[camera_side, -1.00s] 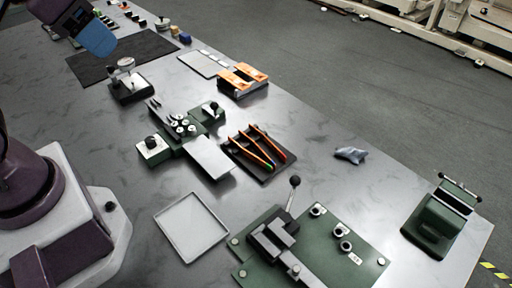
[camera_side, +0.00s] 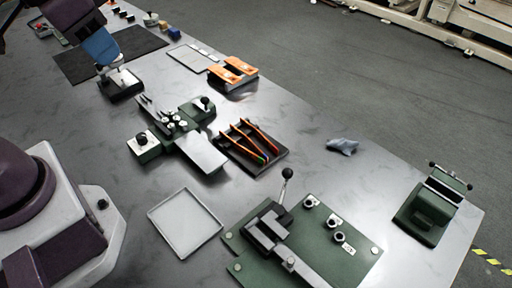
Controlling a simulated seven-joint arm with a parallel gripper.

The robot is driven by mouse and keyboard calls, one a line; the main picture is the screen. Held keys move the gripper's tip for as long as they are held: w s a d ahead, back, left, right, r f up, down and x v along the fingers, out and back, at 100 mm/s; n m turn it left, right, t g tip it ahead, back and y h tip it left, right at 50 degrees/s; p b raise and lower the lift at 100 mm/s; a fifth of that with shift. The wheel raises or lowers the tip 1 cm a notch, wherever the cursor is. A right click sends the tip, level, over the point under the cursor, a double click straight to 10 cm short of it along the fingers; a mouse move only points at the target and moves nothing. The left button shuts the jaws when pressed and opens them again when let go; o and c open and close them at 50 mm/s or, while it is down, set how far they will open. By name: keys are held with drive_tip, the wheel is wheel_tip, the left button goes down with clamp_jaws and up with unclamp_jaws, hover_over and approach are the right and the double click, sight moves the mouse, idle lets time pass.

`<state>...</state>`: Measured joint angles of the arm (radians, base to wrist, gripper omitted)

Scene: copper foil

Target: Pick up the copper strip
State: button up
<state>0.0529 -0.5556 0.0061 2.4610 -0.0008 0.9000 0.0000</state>
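No copper strip can be made out with certainty. Two flat orange pieces (camera_side: 234,69) lie on a dark block at the back middle of the table, but I cannot tell whether they are the strip. My gripper (camera_side: 112,66), below a blue wrist section, is at the upper left. It is right above a small black stand (camera_side: 121,86) with a silver top, overlapping it in the picture. Whether it touches the stand is unclear. Its fingers are too small to show their opening, and anything between them is hidden.
A dark mat (camera_side: 75,66) lies behind the stand. A green fixture (camera_side: 201,153), a rack of orange-handled tools (camera_side: 277,163), an empty tray (camera_side: 184,253) and a green lever press (camera_side: 348,262) stand nearer. A grey cloth (camera_side: 342,146) lies right; the table around it is clear.

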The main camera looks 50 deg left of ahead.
drive_tip(key=w+d+f+n+g, duration=0.4)
drive_tip(key=w+f, duration=0.4)
drive_tip(key=w, duration=0.3)
drive_tip(key=n, duration=1.3)
hover_over(257, 148)
drive_tip(key=f, duration=1.7)
drive_tip(key=shift+w+d+f, duration=0.1)
drive_tip(key=shift+d+f, duration=0.2)
drive_tip(key=shift+f, duration=0.05)
drive_tip(key=f, duration=0.5)
drive_tip(key=shift+a+f, duration=0.25)
drive_tip(key=shift+f, duration=0.1)
drive_tip(key=shift+r, duration=0.1)
clamp_jaws()
